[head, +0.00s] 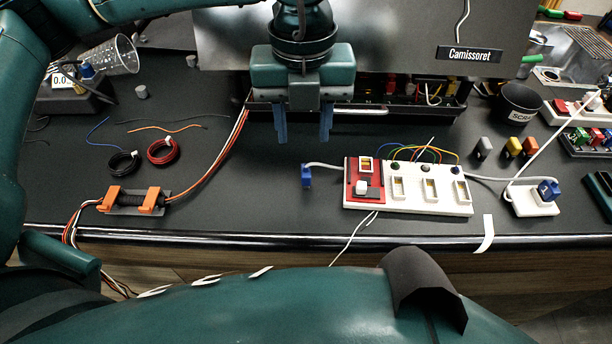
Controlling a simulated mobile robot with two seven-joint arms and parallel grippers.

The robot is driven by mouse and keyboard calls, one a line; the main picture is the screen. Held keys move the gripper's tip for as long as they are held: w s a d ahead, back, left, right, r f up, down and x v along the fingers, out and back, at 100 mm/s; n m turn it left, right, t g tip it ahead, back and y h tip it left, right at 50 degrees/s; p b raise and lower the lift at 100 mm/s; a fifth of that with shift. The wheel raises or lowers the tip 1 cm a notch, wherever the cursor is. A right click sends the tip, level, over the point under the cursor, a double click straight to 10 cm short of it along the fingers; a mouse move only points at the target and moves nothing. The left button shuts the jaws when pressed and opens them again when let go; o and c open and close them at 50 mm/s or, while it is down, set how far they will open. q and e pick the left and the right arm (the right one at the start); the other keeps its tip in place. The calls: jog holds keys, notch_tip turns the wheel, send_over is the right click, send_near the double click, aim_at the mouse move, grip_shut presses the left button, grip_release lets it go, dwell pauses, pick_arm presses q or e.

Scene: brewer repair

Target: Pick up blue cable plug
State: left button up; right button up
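A small blue cable plug (306,176) is on the black bench, left of a white socket strip (430,194). A short grey-white cable runs from it to the strip's left end. A second blue plug (548,190) sits on a white block (530,202) at the right. My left gripper (303,136) points down with its two blue-grey fingers apart and nothing between them. In the picture it is just above and behind the first blue plug, not touching it. Its exact height cannot be told. My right gripper is not in view.
The strip carries a red switch module (365,180) and coloured wires. Behind the gripper is an open brewer panel labelled Camissoret (468,54). An orange cable clamp (135,200) and wire coils (163,151) lie left. A black scrap cup (518,103) stands right.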

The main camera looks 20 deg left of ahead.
aim_at(306, 170)
pick_arm(q)
notch_tip(306, 170, down, 2)
jog(key=shift+f, duration=0.2)
jog(key=shift+s+d+f+p, duration=0.15)
jog(key=shift+f+p, duration=0.15)
jog(key=shift+f, duration=1.15)
jog(key=shift+d+f+p, duration=0.1)
jog(key=shift+f+p, duration=0.2)
jog(key=shift+f, duration=1.1)
grip_shut()
